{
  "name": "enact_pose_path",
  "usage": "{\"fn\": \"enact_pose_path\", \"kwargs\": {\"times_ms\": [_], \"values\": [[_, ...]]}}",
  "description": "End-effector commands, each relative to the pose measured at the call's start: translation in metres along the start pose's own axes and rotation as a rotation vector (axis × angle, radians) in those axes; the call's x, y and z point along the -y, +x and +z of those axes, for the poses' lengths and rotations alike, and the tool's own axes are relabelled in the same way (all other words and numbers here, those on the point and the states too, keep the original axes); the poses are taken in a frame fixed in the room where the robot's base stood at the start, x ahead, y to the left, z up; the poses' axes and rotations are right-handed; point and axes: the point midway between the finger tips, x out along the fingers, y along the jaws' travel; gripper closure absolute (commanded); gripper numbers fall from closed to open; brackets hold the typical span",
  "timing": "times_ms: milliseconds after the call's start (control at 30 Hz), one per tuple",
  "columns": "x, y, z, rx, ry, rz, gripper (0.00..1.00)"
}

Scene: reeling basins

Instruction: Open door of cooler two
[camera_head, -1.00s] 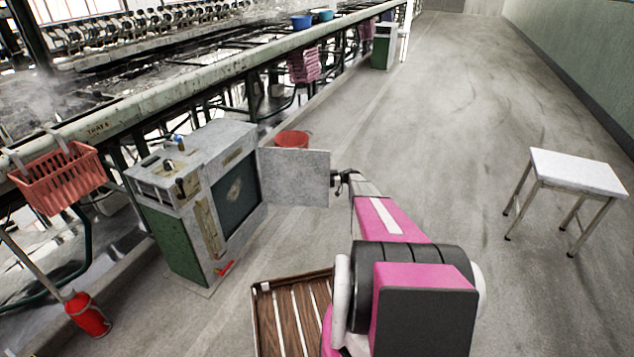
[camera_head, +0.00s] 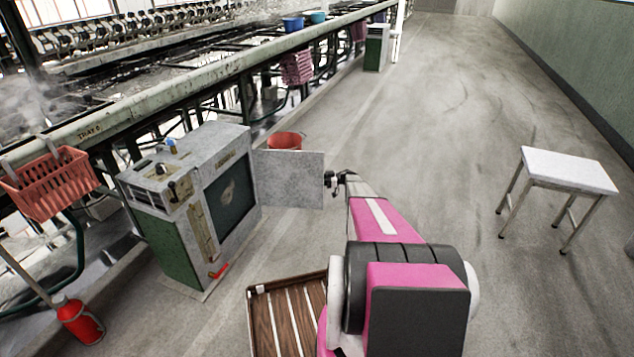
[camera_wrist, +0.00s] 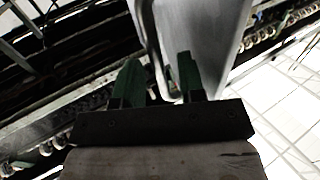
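A grey metal cooler (camera_head: 188,207) with a green side stands on the floor at left centre in the head view. A label is on its upper front, too small to read surely. Its grey door (camera_head: 289,180) stands wide open, swung out to the right, and shows the dark front opening (camera_head: 231,196). My gripper (camera_head: 331,180) is at the door's free outer edge. In the wrist view, its two green fingers (camera_wrist: 159,80) are apart, with the door panel (camera_wrist: 205,35) close in front of the right finger. I cannot tell whether they touch it.
A red bucket (camera_head: 286,141) stands behind the door. A slatted wooden tray (camera_head: 284,318) lies near my base. A white stool (camera_head: 567,172) stands at right. A red extinguisher-like object (camera_head: 78,320) and a long basin bench (camera_head: 200,83) are at left.

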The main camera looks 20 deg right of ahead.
Motion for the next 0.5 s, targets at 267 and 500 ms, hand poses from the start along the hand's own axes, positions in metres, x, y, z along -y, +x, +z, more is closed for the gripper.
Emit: {"fn": "enact_pose_path", "kwargs": {"times_ms": [267,500], "values": [[-0.001,-0.050,0.001,0.001,0.000,0.002,0.63],[-0.001,-0.088,0.000,0.000,0.001,0.001,0.63]]}}
